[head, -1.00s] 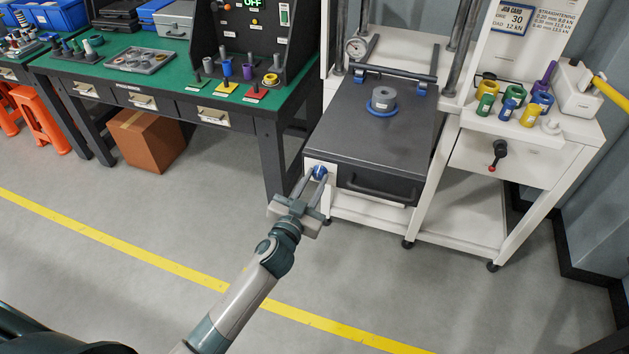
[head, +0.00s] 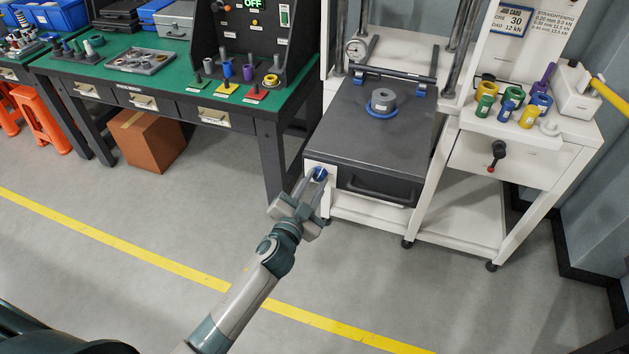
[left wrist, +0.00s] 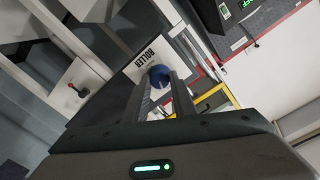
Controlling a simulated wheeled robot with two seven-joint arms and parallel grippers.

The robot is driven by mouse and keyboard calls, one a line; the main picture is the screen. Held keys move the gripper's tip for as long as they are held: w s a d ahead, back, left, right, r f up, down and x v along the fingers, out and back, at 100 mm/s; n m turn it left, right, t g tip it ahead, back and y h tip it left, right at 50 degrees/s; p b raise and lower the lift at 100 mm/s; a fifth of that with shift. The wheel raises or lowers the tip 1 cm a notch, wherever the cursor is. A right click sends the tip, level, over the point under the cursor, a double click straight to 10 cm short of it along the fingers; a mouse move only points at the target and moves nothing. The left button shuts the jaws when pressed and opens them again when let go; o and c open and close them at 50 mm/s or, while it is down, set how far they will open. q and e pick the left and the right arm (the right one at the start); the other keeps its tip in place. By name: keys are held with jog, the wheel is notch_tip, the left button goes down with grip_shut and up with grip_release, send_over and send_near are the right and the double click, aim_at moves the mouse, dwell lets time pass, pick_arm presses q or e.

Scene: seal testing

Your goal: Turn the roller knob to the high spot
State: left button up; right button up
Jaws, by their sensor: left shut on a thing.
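The roller knob (head: 320,174) is a small blue round knob on a white plate at the front left of the press bench. It also shows in the left wrist view (left wrist: 160,76), beside a label reading ROLLER. My left gripper (head: 315,178) reaches up to it from below and is shut on it, one finger on each side. The fingers (left wrist: 163,90) hide part of the knob in the wrist view. No mark of the high spot can be made out. My right gripper is not in view.
A dark plate (head: 352,148) beside the knob carries a grey cylinder on a blue ring (head: 382,102). A drawer with a red-tipped crank (head: 497,155) is at the right. A green-topped table (head: 290,95) stands close on the left. The floor in front is clear.

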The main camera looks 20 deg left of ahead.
pick_arm(q)
jog(key=m, duration=0.3)
jog(key=shift+m+p, duration=0.3)
jog(key=shift+p, duration=0.1)
jog(key=m, duration=0.3)
jog(key=shift+m+p, duration=0.3)
jog(key=shift+p, duration=0.05)
jog(key=m+p, duration=0.1)
jog(key=m, duration=0.4)
jog(key=shift+d+m+y, duration=0.1)
jog(key=shift+m+y, duration=0.2)
jog(key=shift+m, duration=0.1)
jog(key=o, duration=1)
jog(key=shift+o, duration=0.2)
jog(key=shift+s, duration=0.15)
jog(key=s+b, duration=0.4)
jog(key=s, duration=1.3)
jog(key=shift+a+r, duration=0.3)
